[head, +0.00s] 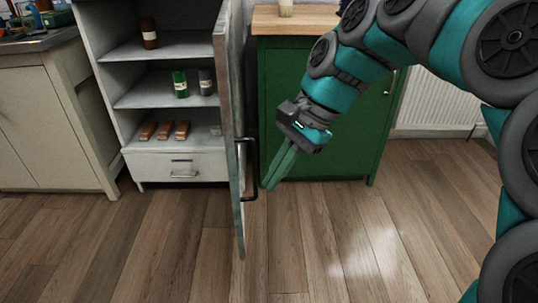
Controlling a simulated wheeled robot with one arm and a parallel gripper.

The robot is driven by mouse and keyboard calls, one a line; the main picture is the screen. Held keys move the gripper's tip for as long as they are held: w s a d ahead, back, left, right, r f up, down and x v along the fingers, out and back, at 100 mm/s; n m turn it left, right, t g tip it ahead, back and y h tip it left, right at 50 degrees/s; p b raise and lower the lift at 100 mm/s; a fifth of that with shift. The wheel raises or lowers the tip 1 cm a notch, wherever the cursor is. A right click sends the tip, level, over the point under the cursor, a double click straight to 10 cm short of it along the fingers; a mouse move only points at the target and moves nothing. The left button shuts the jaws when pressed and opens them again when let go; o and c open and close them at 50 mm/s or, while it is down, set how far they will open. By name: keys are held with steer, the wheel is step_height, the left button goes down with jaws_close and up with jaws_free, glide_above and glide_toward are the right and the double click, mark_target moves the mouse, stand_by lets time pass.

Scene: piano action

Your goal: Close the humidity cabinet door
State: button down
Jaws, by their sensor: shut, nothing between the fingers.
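The humidity cabinet (175,165) stands at the back left with its shelves in plain view. Its door (229,110) is swung open on the right side and points toward me, seen nearly edge-on. A dark bar handle (252,170) sits on the right-hand face of the door. My gripper (268,187) is shut and empty, pointing down and left. In the picture its tips are just right of the handle; I cannot tell whether they touch it.
The cabinet holds a brown bottle (149,34), a green jar (180,84), a grey jar (205,82) and reddish-brown blocks (165,131). A green cupboard (335,130) stands behind my gripper. A beige counter (50,120) is at left. The wooden floor in front is clear.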

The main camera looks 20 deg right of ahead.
steer(key=w+d+r+m+t+y+b, duration=0.1)
steer(key=w+d+r+m+t, duration=0.15)
steer(key=d+m, duration=0.3)
steer(key=w+d+r+m+t+y+b, duration=0.1)
steer(key=w+d+r+m+y+b, duration=0.2)
steer(key=d, duration=0.4)
steer(key=w+a+f+m+h+p, duration=0.1)
steer(key=w+a+f, duration=0.4)
steer(key=a+f, duration=0.2)
steer(key=shift+a+f, duration=0.4)
steer(key=shift+a, duration=0.95)
steer(key=shift+s, duration=0.1)
